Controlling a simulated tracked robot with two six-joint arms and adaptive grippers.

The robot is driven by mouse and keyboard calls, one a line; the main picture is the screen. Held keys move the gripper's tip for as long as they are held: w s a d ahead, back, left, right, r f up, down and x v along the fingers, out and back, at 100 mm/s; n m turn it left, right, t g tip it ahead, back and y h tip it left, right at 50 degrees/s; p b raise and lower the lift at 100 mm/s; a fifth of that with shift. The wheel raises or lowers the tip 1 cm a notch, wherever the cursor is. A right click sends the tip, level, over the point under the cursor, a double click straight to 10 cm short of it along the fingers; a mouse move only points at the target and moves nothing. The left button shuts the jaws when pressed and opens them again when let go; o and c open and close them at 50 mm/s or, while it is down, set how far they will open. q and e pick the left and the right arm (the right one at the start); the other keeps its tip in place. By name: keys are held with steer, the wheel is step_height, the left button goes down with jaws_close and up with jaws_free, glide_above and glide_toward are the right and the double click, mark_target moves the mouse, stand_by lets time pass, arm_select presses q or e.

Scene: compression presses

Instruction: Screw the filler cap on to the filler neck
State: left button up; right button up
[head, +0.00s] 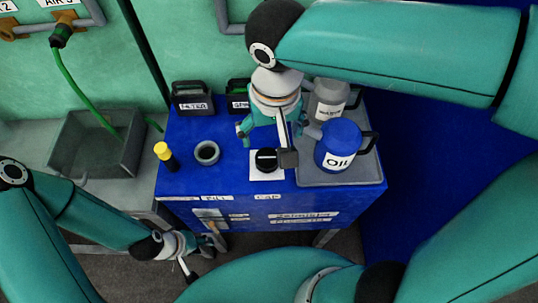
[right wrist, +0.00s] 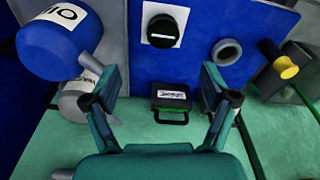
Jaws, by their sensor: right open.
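The filler cap (head: 266,160) is a black disc with a pale bar on top, lying on a white square on the blue bench top. It also shows in the right wrist view (right wrist: 163,31). The filler neck (head: 207,153) is a grey open ring to its left, also in the right wrist view (right wrist: 227,51), with nothing on it. My right gripper (head: 268,137) is open and empty above the bench, near the cap; its spread fingers also show in the right wrist view (right wrist: 163,88). My left gripper (head: 204,255) is low in front of the bench, fingers apart and empty.
A blue OIL jug (head: 338,147) and a grey jug (head: 329,101) stand on a grey tray (head: 312,177) right of the cap. A yellow-topped black post (head: 166,155) stands left of the neck. Dark, handled containers (head: 193,98) stand at the back. A grey sink (head: 97,140) is left.

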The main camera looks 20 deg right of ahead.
mark_target(267, 158)
steer(key=f, duration=0.2)
steer(key=w+f, duration=0.1)
steer(key=f, duration=0.4)
steer(key=shift+w+a+f, duration=0.15)
steer(key=shift+a+f, duration=0.05)
steer(key=shift+f, duration=0.15)
steer(key=f, duration=0.5)
steer(key=shift+w+f+b, duration=0.3)
steer(key=shift+w, duration=0.05)
steer(key=shift+c, duration=0.4)
steer(key=c, duration=1.3)
steer(key=shift+r, duration=0.15)
